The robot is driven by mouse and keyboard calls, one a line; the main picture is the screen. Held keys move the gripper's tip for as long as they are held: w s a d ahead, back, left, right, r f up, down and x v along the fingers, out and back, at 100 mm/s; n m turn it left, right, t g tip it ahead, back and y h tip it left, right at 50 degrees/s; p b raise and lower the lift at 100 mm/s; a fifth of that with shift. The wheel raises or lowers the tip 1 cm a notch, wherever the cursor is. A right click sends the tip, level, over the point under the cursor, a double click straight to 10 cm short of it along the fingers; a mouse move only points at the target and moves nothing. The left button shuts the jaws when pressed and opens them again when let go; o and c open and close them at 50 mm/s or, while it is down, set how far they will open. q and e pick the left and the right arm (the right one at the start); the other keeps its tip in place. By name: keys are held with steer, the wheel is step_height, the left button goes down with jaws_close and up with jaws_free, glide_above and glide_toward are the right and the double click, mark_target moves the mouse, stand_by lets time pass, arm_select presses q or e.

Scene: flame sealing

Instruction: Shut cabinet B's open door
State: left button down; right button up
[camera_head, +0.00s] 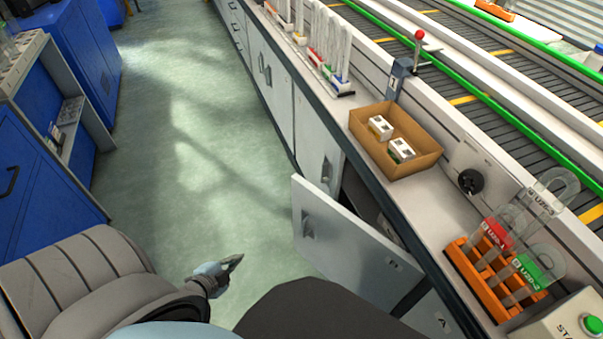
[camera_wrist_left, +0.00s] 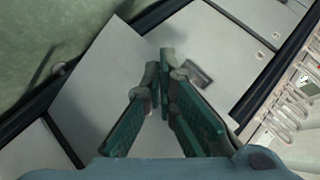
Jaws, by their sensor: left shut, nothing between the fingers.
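The open cabinet door (camera_head: 345,235) is a pale grey panel with a recessed handle near its free edge. It swings out from the cabinet front into the aisle, with a dark opening behind it. A small label on it is too small to read. My left gripper (camera_head: 232,262) is shut and empty, to the left of the door and apart from it in the head view. In the left wrist view, its green-padded fingers (camera_wrist_left: 160,62) meet at the tips in front of pale cabinet panels (camera_wrist_left: 95,95); contact cannot be told. My right gripper is not in view.
A conveyor runs behind. Blue cabinets (camera_head: 75,55) stand left. The green floor (camera_head: 195,150) between is clear.

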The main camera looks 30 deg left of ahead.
arm_select(q)
steer(key=w+r+m+t+h+b, duration=0.2)
steer(key=w+r+m+t+b, duration=0.15)
steer(key=w+m, duration=0.2)
steer(key=m+t+h+b, duration=0.2)
steer(key=m+t+h, duration=0.1)
steer(key=m+t, duration=0.15)
glide_toward(298, 186)
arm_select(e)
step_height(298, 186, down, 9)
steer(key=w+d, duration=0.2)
arm_select(q)
steer(key=shift+g, duration=0.5)
steer(key=w+b, duration=0.4)
steer(key=b, duration=0.1)
steer(key=w+b, duration=0.2)
steer(key=shift+d+r, duration=0.35)
steer(key=shift+r, duration=0.05)
steer(key=shift+w+d, duration=0.15)
steer(key=shift+w, duration=0.3)
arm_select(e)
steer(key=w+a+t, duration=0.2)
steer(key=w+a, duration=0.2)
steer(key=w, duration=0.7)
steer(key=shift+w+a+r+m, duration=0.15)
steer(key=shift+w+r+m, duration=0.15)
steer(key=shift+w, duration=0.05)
